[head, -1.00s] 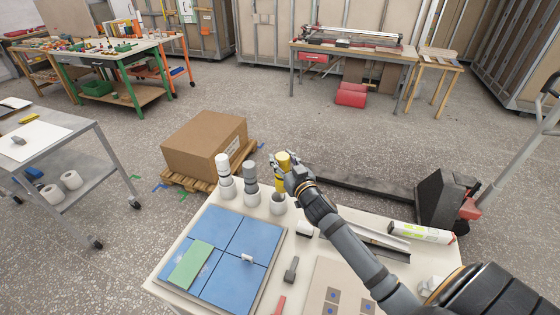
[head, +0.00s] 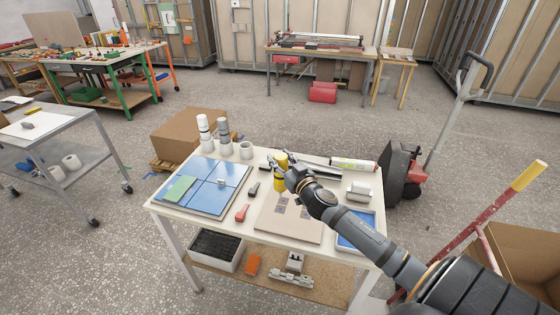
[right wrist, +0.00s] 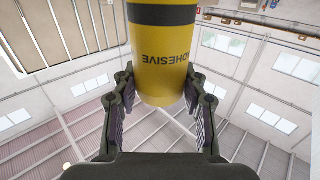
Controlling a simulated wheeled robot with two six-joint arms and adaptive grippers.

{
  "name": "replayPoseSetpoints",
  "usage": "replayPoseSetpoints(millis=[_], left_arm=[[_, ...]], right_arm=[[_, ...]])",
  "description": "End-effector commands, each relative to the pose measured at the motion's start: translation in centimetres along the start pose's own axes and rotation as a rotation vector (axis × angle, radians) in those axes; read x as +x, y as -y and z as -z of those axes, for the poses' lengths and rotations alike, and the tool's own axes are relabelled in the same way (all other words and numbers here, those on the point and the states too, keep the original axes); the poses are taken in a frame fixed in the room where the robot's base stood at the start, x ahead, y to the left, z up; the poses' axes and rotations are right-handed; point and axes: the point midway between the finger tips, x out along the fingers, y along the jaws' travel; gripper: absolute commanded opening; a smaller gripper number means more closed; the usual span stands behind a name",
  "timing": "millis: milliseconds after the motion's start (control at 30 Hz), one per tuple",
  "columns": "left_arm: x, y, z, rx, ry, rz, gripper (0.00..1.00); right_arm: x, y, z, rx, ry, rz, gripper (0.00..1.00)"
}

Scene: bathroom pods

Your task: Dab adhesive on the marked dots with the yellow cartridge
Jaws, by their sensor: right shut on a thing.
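The yellow cartridge (head: 279,185) is held upright in my right gripper (head: 290,174), over or near the left far part of the beige board. In the right wrist view its side (right wrist: 163,62), with a black band and the word ADHESIVE, sits between the two fingers (right wrist: 160,100). The beige board (head: 285,229) lies on the white table and carries small dark square patches (head: 281,207) with marks too small to read here. The arm hides the board's right far part. I cannot tell whether the cartridge's lower end touches anything. My left gripper is out of view.
White (head: 203,128) and grey (head: 224,133) cartridges stand in holders at the table's back left; an empty holder (head: 246,150) is beside them.

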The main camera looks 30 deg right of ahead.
Motion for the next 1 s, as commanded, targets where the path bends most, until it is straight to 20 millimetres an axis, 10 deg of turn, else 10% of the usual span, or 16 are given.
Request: replayPoseSetpoints(millis=[600, 1000], left_arm=[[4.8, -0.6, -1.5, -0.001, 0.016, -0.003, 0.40], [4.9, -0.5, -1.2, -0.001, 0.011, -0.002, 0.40]], right_arm=[[0.0, 0.1, -5.5, 0.000, -0.002, 0.002, 0.00], [0.0, 0.1, -5.7, -0.001, -0.002, 0.001, 0.00]])
